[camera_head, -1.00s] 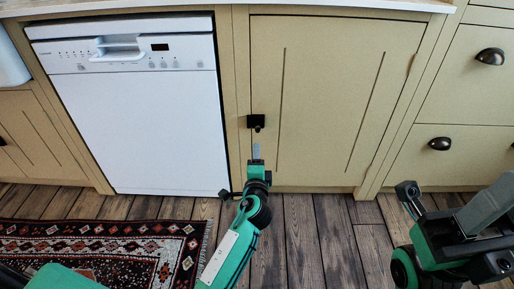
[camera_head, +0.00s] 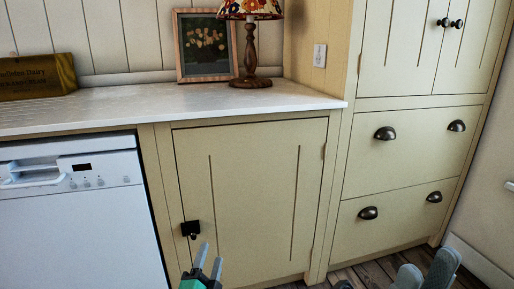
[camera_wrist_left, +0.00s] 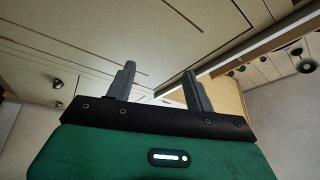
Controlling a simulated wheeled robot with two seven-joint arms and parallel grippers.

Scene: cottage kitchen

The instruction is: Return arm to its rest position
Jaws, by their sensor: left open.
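My left gripper (camera_head: 208,262) is at the bottom of the head view, in front of the lower left part of a beige cabinet door (camera_head: 250,190). Its two grey fingers are apart with nothing between them. In the left wrist view its fingers (camera_wrist_left: 162,86) also stand apart and empty, with cabinet fronts beyond. My right gripper (camera_head: 425,274) shows at the bottom right edge of the head view. Its two grey fingertips are spread with nothing seen between them; the rest of it is cut off.
The cabinet door looks shut; its black knob (camera_head: 190,229) is just above my left fingertips. A white dishwasher (camera_head: 80,220) is to the left, drawers (camera_head: 400,160) to the right. The white countertop (camera_head: 130,107) holds a lamp (camera_head: 251,50), picture frame (camera_head: 206,45) and wooden box (camera_head: 35,78).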

